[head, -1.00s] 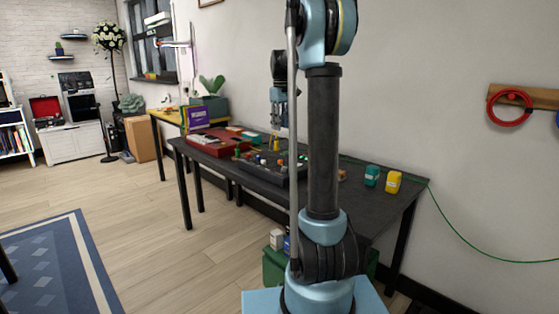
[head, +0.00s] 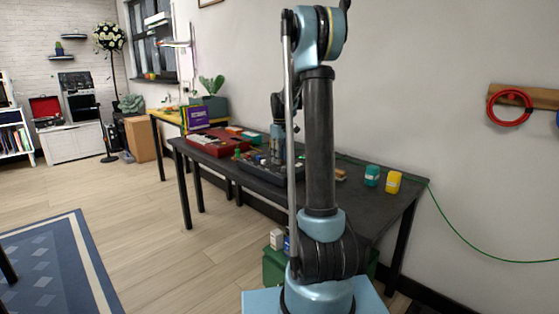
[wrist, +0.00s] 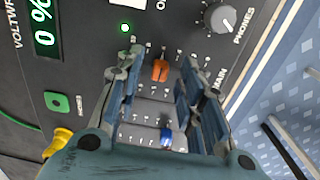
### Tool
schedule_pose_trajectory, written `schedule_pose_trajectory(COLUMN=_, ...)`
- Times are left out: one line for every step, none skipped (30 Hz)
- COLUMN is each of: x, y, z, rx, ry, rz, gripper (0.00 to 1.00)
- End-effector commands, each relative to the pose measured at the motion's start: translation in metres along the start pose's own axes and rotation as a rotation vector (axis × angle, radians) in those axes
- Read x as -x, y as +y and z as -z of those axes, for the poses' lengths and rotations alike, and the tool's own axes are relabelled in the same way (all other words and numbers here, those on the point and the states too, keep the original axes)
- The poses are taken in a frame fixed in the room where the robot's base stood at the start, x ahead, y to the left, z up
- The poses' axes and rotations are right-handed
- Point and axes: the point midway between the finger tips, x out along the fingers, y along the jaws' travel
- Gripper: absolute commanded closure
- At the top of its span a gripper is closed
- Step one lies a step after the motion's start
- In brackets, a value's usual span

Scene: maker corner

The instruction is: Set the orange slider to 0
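The orange slider cap (wrist: 160,70) stands on a dark control panel in the wrist view, between the fingertips of my gripper (wrist: 162,62). The fingers are open, one on each side of it, with visible gaps. A blue slider cap (wrist: 167,138) sits below, closer to the palm. A green-lit display (wrist: 46,28) at the top left shows "0 %" and is partly cut off by the frame edge. In the head view my gripper (head: 278,150) is low over the dark console (head: 262,175) on the table; the orange slider cannot be picked out there.
On the dark table (head: 372,210) are a red keyboard (head: 212,142), a teal jar (head: 372,176) and a yellow jar (head: 393,182).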

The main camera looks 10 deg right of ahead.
Motion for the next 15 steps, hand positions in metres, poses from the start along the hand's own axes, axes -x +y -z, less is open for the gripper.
schedule_pose_trajectory(x=-0.0027, y=0.0, z=0.0, rx=0.0, ry=0.0, rz=0.0, gripper=0.65)
schedule_pose_trajectory(x=-0.0039, y=-0.0001, z=-0.0001, rx=0.0, ry=0.0, rz=0.0, gripper=0.65)
schedule_pose_trajectory(x=-0.005, y=-0.0001, z=-0.0002, rx=0.0, ry=0.0, rz=0.0, gripper=0.65)
schedule_pose_trajectory(x=-0.0056, y=-0.0002, z=-0.0002, rx=0.0, ry=0.0, rz=0.0, gripper=0.65)
schedule_pose_trajectory(x=-0.006, y=-0.0002, z=-0.0003, rx=0.0, ry=0.0, rz=0.0, gripper=0.65)
schedule_pose_trajectory(x=-0.0062, y=-0.0002, z=-0.0003, rx=0.0, ry=0.0, rz=0.0, gripper=0.65)
schedule_pose_trajectory(x=-0.0063, y=-0.0002, z=-0.0003, rx=0.0, ry=0.0, rz=0.0, gripper=0.65)
schedule_pose_trajectory(x=-0.0062, y=-0.0002, z=-0.0003, rx=0.0, ry=0.0, rz=0.0, gripper=0.65)
schedule_pose_trajectory(x=-0.0062, y=-0.0001, z=-0.0002, rx=0.0, ry=0.0, rz=0.0, gripper=0.65)
schedule_pose_trajectory(x=-0.0061, y=-0.0001, z=-0.0002, rx=0.0, ry=0.0, rz=0.0, gripper=0.65)
schedule_pose_trajectory(x=-0.0061, y=-0.0001, z=-0.0002, rx=0.0, ry=0.0, rz=0.0, gripper=0.65)
schedule_pose_trajectory(x=-0.006, y=-0.0001, z=-0.0002, rx=0.0, ry=0.0, rz=0.0, gripper=0.7)
schedule_pose_trajectory(x=-0.006, y=-0.0001, z=-0.0002, rx=0.0, ry=0.0, rz=0.0, gripper=0.76)
schedule_pose_trajectory(x=-0.006, y=-0.0001, z=-0.0002, rx=0.0, ry=0.0, rz=0.0, gripper=0.83)
schedule_pose_trajectory(x=-0.0059, y=-0.0001, z=-0.0002, rx=0.0, ry=0.0, rz=0.0, gripper=0.92)
